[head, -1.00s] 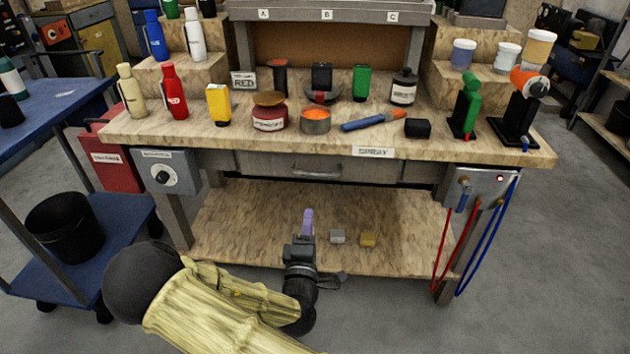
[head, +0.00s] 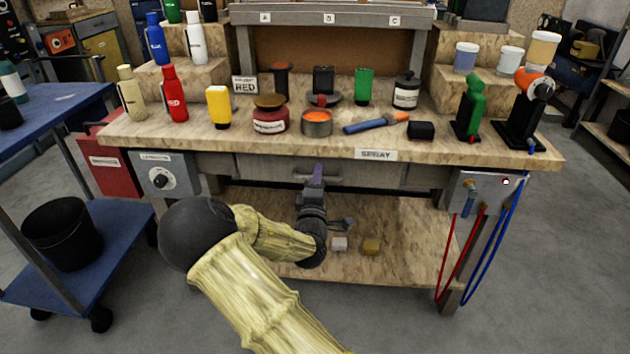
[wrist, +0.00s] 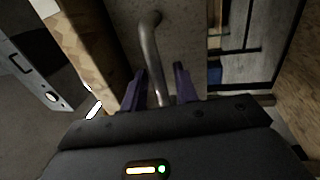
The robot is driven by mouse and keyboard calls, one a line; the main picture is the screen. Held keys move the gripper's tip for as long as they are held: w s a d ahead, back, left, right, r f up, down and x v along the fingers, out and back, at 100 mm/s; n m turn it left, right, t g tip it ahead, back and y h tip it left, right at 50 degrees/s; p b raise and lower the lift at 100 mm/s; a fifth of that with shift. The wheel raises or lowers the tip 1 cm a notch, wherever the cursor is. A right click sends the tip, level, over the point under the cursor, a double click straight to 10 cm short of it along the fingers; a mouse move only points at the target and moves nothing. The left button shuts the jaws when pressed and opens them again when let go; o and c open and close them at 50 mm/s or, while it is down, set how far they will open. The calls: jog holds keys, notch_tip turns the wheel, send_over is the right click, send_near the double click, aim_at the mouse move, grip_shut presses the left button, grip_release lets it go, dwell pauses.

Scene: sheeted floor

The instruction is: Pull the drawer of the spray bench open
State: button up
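The spray bench (head: 480,155) has a worn wooden top with a "SPRAY" label at its front edge. Its grey drawer front (head: 265,168) sits under the top and looks closed. My gripper (head: 318,172) is at the middle of the drawer front, over the handle, and partly hides it. In the wrist view, the metal bar handle (wrist: 150,45) runs between the two purple fingers of my gripper (wrist: 159,85). The fingers are open, one on each side of the bar, with small gaps visible.
Bottles, cans and tools stand on the bench top. A grey switch box (head: 165,176) is left of the drawer and a hose panel (head: 485,190) right. The lower shelf (head: 410,225) holds two small blocks. A blue cart (head: 120,235) stands left.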

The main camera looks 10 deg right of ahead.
jog(key=shift+w+a, duration=0.1)
jog(key=shift+w, duration=0.05)
jog(key=shift+c, duration=0.4)
grip_shut()
